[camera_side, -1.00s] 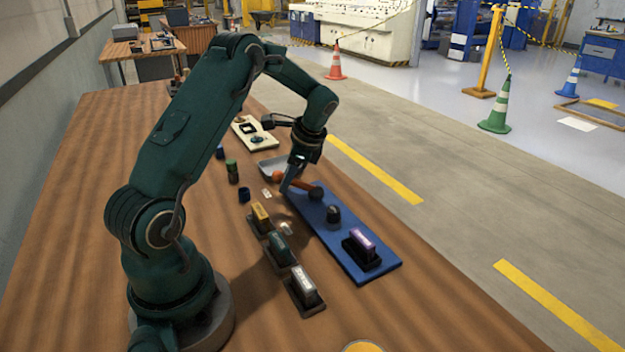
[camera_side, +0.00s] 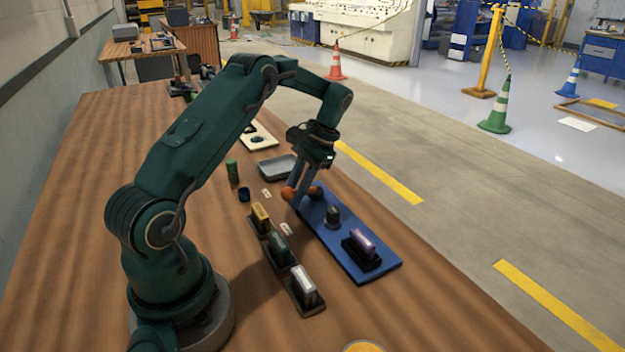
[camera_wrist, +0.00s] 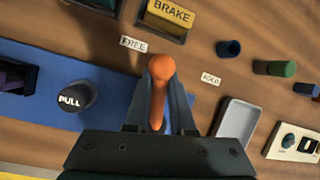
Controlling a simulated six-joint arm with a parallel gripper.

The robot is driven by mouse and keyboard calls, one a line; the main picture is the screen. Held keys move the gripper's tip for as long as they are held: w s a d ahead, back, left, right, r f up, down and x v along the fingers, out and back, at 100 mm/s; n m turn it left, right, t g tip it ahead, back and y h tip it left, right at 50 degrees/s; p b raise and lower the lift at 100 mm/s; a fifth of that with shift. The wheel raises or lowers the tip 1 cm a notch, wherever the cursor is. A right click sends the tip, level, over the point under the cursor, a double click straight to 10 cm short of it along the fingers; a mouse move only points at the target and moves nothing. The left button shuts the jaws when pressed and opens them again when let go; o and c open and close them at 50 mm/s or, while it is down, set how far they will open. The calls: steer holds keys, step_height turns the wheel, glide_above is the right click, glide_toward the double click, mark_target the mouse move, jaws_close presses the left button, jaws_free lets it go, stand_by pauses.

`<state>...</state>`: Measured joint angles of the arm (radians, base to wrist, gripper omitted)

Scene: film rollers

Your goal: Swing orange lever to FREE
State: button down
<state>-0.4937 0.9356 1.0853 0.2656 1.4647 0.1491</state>
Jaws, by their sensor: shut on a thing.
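The orange lever (camera_wrist: 160,70) has a round knob and a shaft rising from the blue plate (camera_side: 368,222). My gripper (camera_wrist: 160,108) is shut on the lever shaft, with a finger on each side and the knob sticking out past the fingertips. The lever also shows in the side view (camera_side: 288,193), partly hidden by my gripper (camera_side: 299,190). In the wrist view the knob points between the white FREE label (camera_wrist: 133,44) and the HOLD label (camera_wrist: 210,78), closer to FREE. The lever's pivot is hidden under my gripper in the wrist view.
A dark PULL knob (camera_wrist: 75,97) and a purple block in a black holder (camera_side: 362,247) stand on the blue plate. A yellow BRAKE block (camera_wrist: 170,15) stands beyond the FREE label. A grey tray (camera_side: 277,168) lies beside the plate's far end.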

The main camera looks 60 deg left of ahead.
mark_target(307, 207)
steer(key=shift+w+d+r+n+h, duration=0.1)
steer(key=shift+d+n+h, duration=0.3)
steer(key=shift+n, duration=0.3)
steer(key=c, duration=0.8)
jaws_free()
steer(key=shift+o, duration=0.2)
steer(key=shift+v, duration=2.05)
steer(key=shift+w+r, duration=0.25)
steer(key=shift+r, duration=0.2)
